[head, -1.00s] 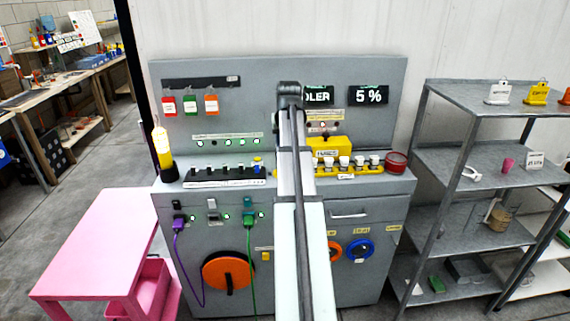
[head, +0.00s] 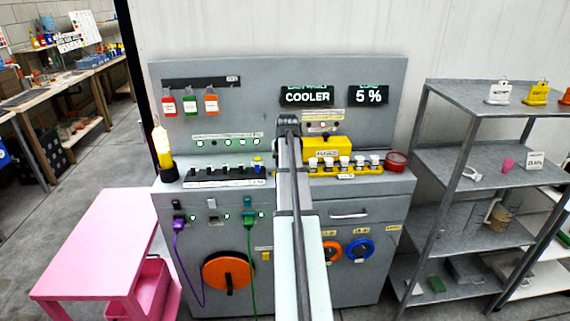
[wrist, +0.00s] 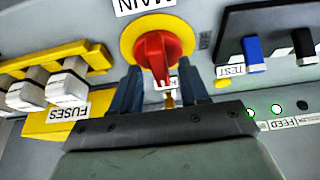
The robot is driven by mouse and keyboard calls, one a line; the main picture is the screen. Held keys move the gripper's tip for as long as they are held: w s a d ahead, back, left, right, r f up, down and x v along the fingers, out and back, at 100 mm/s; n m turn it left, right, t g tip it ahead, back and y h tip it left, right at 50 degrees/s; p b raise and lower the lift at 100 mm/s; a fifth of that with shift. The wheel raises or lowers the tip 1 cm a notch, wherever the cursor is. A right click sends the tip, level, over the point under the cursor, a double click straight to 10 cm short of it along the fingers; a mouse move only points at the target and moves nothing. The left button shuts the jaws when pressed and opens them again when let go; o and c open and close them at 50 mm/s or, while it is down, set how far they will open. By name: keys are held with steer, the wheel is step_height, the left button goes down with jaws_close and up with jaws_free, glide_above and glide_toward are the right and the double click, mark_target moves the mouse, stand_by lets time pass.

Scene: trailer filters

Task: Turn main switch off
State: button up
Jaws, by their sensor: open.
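The main switch (wrist: 155,48) is a red knob on a round yellow plate, under an upside-down MAIN label (wrist: 145,5) in the wrist view. My gripper (wrist: 160,80) is open, with one dark finger on either side of the knob's lower part in that picture. I cannot tell whether the fingers touch the knob. A small tag and a brass-coloured piece show between the fingers, partly hidden. In the head view my arm hides the switch and the gripper's fingers.
The grey console (head: 175,130) carries displays, plugs and reels. A pink table (head: 95,240) stands left and a grey shelf (head: 470,160) right.

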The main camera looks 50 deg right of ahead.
steer(key=shift+f, duration=0.15)
jaws_close()
stand_by(0.4)
